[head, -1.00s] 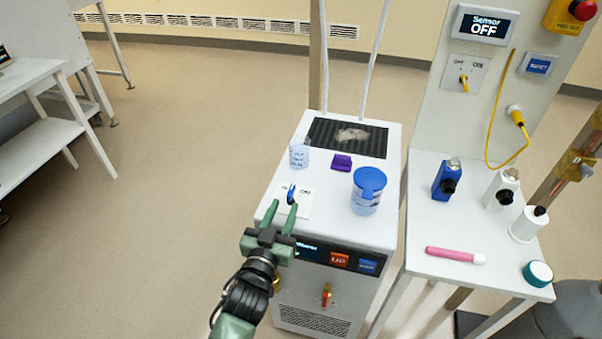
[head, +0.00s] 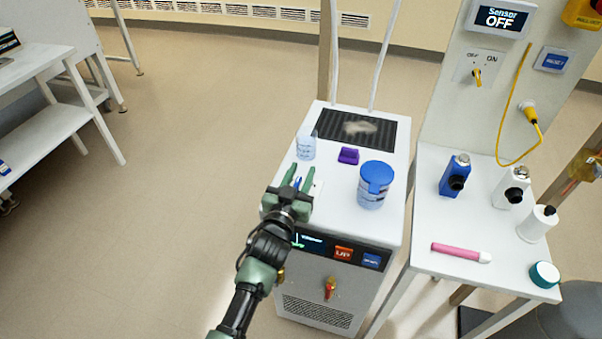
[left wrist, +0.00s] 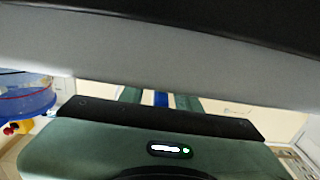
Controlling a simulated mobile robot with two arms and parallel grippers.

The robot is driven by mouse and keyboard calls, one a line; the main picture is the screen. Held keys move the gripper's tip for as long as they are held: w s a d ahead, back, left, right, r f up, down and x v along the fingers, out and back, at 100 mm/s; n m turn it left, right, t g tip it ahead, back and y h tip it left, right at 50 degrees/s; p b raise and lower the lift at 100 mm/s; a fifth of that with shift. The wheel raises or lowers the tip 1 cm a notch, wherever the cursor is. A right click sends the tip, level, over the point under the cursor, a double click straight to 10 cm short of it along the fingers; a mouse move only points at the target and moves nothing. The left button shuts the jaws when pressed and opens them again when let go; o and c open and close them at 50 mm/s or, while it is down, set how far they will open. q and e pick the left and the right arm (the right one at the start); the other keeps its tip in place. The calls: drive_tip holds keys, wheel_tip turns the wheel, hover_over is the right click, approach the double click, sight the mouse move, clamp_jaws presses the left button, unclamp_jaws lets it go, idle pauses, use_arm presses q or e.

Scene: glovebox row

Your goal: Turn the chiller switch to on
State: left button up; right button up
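The chiller (head: 330,275) is a white box with a dark grille on top. Its switch, a blue lever (head: 298,183) on a pale plate (head: 316,189), is on the top near the front left. My left gripper (head: 300,175) is over the plate with its two green fingers on either side of the lever. In the left wrist view the blue lever (left wrist: 161,98) shows between the fingers, with narrow gaps beside it, so the gripper looks open. The gripper hides most of the plate and its labels. My right gripper is not in view.
A clear beaker (head: 306,146), a purple block (head: 348,155) and a blue-lidded jar (head: 374,185) stand on the chiller close to the gripper. A white side table (head: 450,225) with bottles and a pink marker (head: 461,253) is to the right. The wall display (head: 497,18) reads Sensor OFF.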

use_arm(q)
drive_tip(key=shift+c, duration=0.3)
clamp_jaws()
drive_tip(key=shift+r+m+g+h+p, duration=0.25)
drive_tip(key=shift+m+h+p, duration=0.3)
drive_tip(key=shift+p, duration=0.3)
drive_tip(key=shift+d+m+g+h+p, duration=0.15)
drive_tip(key=shift+m+g+h+p, duration=0.35)
drive_tip(key=shift+h+p, duration=0.35)
drive_tip(key=m+h, duration=0.1)
drive_tip(key=m+g+h, duration=0.1)
drive_tip(key=shift+s+d+f+g+h+p, duration=0.2)
drive_tip(key=shift+d+g+h+p, duration=0.1)
drive_tip(key=shift+p, duration=0.1)
drive_tip(key=shift+s+d+m+g+h, duration=0.15)
drive_tip(key=shift+m+g+h, duration=0.35)
drive_tip(key=shift+g+h, duration=0.1)
drive_tip(key=shift+s+d+m+g+h, duration=0.1)
drive_tip(key=shift+d+m+g+h, duration=0.05)
drive_tip(key=shift+m+g+h, duration=0.4)
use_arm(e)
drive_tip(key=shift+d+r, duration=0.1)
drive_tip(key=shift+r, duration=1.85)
use_arm(q)
drive_tip(key=shift+o, duration=0.3)
unclamp_jaws()
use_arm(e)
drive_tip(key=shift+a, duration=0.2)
